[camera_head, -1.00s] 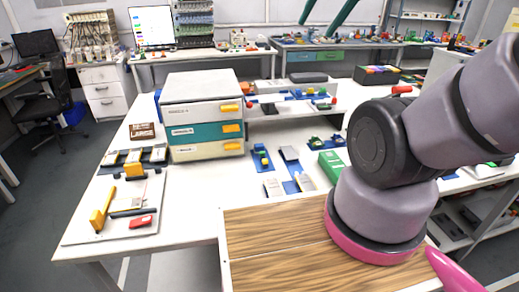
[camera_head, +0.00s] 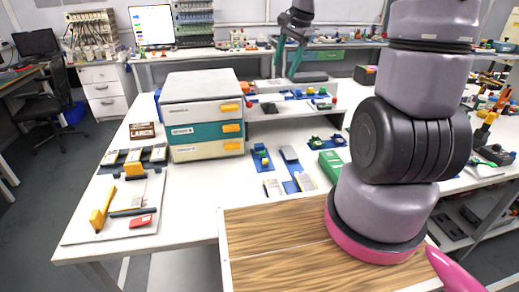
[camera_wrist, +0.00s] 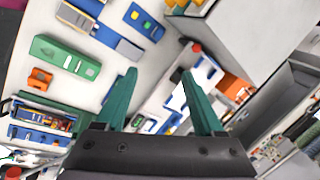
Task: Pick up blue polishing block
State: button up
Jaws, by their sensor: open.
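My gripper (camera_head: 284,74) is raised over the back of the white table, in front of the raised shelf's far side, with two teal fingers apart. In the wrist view my gripper (camera_wrist: 160,74) is open, with nothing between the fingers but the scene below. I cannot tell for sure which item is the blue polishing block. Blue pieces in view include a small blue holder (camera_head: 259,152) with yellow and green parts, also seen in the wrist view (camera_wrist: 143,21), and a long blue strip (camera_head: 291,187) with grey pieces, at upper left in the wrist view (camera_wrist: 105,35).
A grey and teal drawer cabinet (camera_head: 203,90) stands left of the raised shelf (camera_head: 285,115). A green box (camera_head: 331,167) lies on the table, also in the wrist view (camera_wrist: 62,55). A white board (camera_head: 75,235) with tools is at left. The wooden top (camera_head: 270,240) is clear at front.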

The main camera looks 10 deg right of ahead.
jog(key=w+f+m+g+y, duration=0.15)
jog(key=w+f+m, duration=0.4)
jog(key=f, duration=0.95)
jog(key=m+g, duration=0.1)
send_near(261, 144)
notch_tip(261, 144, down, 3)
jog(key=shift+y, duration=0.35)
jog(key=shift+x, duration=3)
jog(key=shift+s+a+r, duration=0.1)
jog(key=shift+a+r, duration=0.05)
grip_shut()
